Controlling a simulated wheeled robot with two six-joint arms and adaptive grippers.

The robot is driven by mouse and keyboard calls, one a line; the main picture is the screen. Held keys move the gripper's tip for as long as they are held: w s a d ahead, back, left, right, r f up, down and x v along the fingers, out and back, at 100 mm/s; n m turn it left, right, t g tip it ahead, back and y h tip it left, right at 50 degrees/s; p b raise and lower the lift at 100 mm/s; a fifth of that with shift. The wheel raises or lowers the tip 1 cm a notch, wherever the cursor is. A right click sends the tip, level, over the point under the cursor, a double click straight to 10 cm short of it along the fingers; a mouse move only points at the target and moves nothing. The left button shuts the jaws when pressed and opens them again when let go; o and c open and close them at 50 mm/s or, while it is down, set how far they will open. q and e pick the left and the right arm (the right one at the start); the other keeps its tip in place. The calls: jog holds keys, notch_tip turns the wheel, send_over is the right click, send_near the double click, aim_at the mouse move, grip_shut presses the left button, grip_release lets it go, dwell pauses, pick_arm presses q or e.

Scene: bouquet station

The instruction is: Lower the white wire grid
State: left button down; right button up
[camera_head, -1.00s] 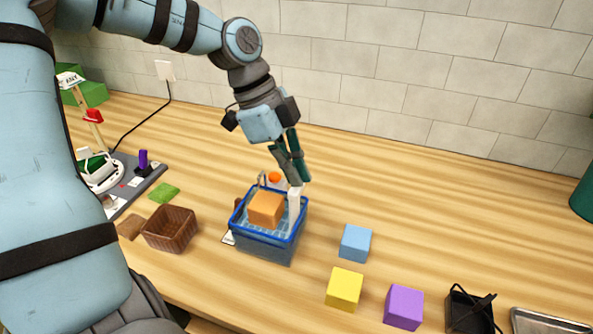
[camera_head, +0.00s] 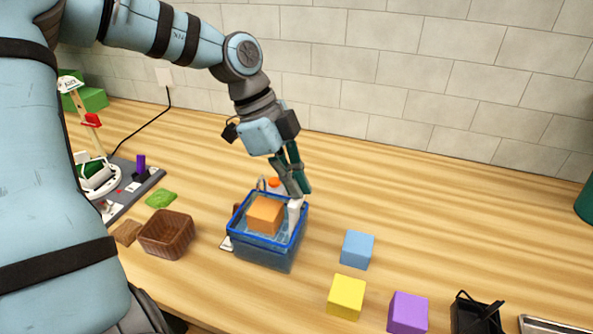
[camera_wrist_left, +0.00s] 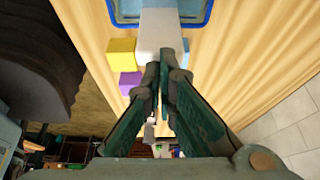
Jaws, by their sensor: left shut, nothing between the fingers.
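A blue basin (camera_head: 268,252) stands on the counter with an orange cube (camera_head: 265,214) inside it. The white wire grid itself is hard to make out in the basin; its mesh is mostly hidden under the cube and behind the rim. A white upright piece (camera_head: 294,215) stands at the basin's right inner side, and I cannot tell for sure that it belongs to the grid. My left gripper (camera_head: 302,193) is shut and empty, its tips right at the top of this white piece. In the left wrist view the white piece (camera_wrist_left: 162,38) lies just beyond the fingertips.
Blue (camera_head: 357,249), yellow (camera_head: 346,297) and purple (camera_head: 408,313) cubes stand right of the basin. A brown basket (camera_head: 167,234) is to its left. A black holder (camera_head: 476,314) is at the front right. The counter behind the cubes is clear.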

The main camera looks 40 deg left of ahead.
pick_arm(q)
jog(key=shift+f+b, duration=0.7)
jog(key=shift+f, duration=0.15)
notch_tip(320, 180, up, 5)
jog(key=p, duration=0.4)
jog(key=shift+r, duration=0.2)
jog(key=shift+f, duration=0.1)
jog(key=shift+f, duration=0.1)
